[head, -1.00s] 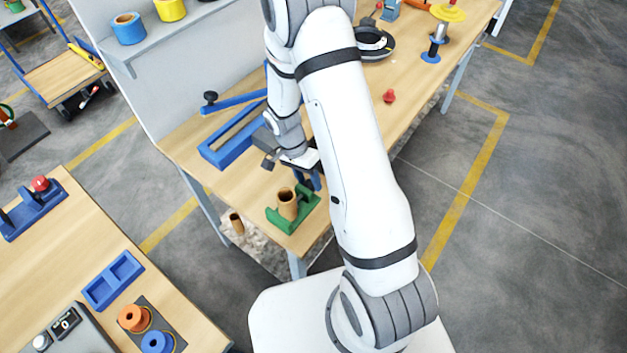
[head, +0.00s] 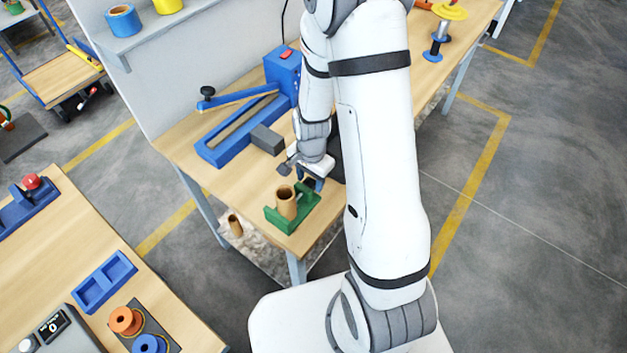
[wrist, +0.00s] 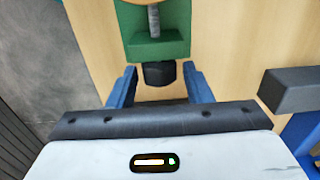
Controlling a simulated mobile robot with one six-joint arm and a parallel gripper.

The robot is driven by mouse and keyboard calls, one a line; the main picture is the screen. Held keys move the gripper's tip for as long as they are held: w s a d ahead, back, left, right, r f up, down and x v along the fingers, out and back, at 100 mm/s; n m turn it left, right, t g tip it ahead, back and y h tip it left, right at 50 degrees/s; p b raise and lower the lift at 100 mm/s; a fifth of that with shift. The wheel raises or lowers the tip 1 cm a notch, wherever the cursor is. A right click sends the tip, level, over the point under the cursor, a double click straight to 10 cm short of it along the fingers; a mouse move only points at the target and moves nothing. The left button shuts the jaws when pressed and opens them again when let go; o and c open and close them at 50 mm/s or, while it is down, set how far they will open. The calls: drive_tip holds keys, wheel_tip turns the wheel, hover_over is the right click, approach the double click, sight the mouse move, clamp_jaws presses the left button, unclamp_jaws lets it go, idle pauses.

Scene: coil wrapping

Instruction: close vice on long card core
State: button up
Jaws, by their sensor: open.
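The green vice (head: 302,212) sits at the near corner of the wooden bench. The brown card core (head: 286,202) stands upright in it, between its jaws as far as I can tell. My gripper (head: 309,181) is just behind and right of the vice, pointing down. In the wrist view my gripper (wrist: 159,72) is open, with its two blue fingers apart. The vice's black knob (wrist: 158,74) lies between the fingers, without clear contact. Beyond it are the vice's green end block (wrist: 160,47) and grey screw (wrist: 154,20).
A dark grey block (head: 267,139) and a blue lever tool (head: 232,147) lie behind the vice on the bench. The block also shows at the right of the wrist view (wrist: 292,88). A second table (head: 55,265) with trays and spools stands at left.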

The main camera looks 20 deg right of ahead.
drive_tip(key=shift+d+f+t+b, duration=0.15)
drive_tip(key=shift+f+t+b, duration=0.15)
drive_tip(key=shift+b, duration=0.15)
drive_tip(key=shift+f+b, duration=0.15)
drive_tip(key=shift+b, duration=0.75)
drive_tip(key=y+b, duration=0.1)
drive_tip(key=b, duration=0.2)
drive_tip(key=shift+s+t, duration=0.1)
drive_tip(key=shift+t, duration=0.3)
drive_tip(key=b, duration=0.4)
drive_tip(key=shift+s+d+t+y, duration=0.1)
drive_tip(key=shift+t+y, duration=0.2)
drive_tip(key=shift+t, duration=0.1)
drive_tip(key=shift+b, duration=0.55)
drive_tip(key=shift+s+r, duration=0.1)
drive_tip(key=shift+r, duration=0.3)
